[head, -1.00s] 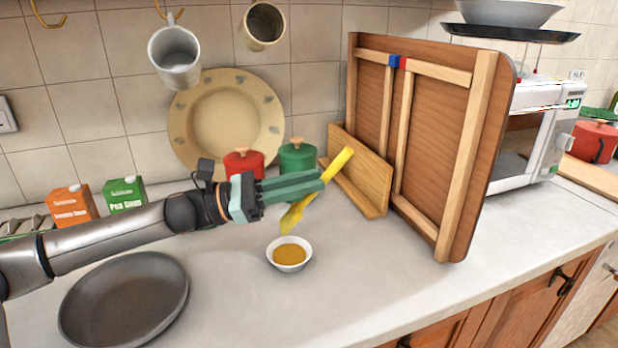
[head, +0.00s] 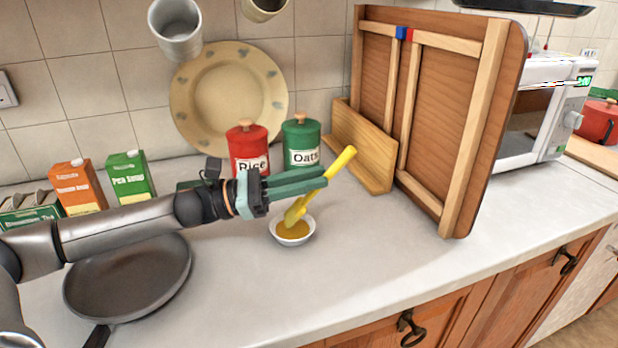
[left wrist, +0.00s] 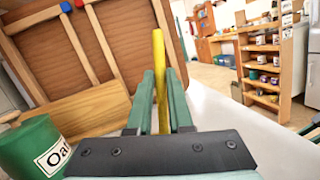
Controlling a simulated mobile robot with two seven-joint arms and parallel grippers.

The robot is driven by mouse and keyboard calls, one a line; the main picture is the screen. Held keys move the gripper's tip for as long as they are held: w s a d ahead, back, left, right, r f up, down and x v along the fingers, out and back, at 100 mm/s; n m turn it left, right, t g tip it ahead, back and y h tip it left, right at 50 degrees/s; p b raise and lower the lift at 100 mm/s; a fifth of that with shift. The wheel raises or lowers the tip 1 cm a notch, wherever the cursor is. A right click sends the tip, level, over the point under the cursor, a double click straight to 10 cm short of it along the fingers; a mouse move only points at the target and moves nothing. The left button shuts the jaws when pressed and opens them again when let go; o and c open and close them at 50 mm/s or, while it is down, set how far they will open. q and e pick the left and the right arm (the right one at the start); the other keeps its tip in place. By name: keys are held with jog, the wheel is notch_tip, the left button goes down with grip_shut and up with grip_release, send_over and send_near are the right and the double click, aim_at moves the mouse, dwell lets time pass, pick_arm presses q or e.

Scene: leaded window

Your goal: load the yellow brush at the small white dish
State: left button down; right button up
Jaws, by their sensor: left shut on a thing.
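The yellow brush (head: 338,164) is held at a slant in my left gripper (head: 318,180), which is shut on its handle. The brush's broad lower end points down to the small white dish (head: 292,242) and overlaps the yellow-brown contents there; I cannot tell how deep it dips. In the left wrist view the yellow handle (left wrist: 158,65) stands up between the two green fingers (left wrist: 160,100). The dish is hidden in that view. My right gripper is not in view.
A wooden panel (head: 440,130) on a wooden stand (head: 362,150) leans at the right. A red canister (head: 247,148) and a green canister (head: 301,143) stand behind the gripper. A dark pan (head: 125,280) lies at the left. The counter right of the dish is clear.

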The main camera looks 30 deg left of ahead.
aim_at(309, 195)
pick_arm(q)
jog(key=shift+f+b, duration=0.55)
jog(key=shift+b, duration=0.15)
dwell(0.7)
jog(key=shift+r, duration=0.1)
dwell(0.4)
jog(key=shift+r+p, duration=1.3)
jog(key=shift+r, duration=2.2)
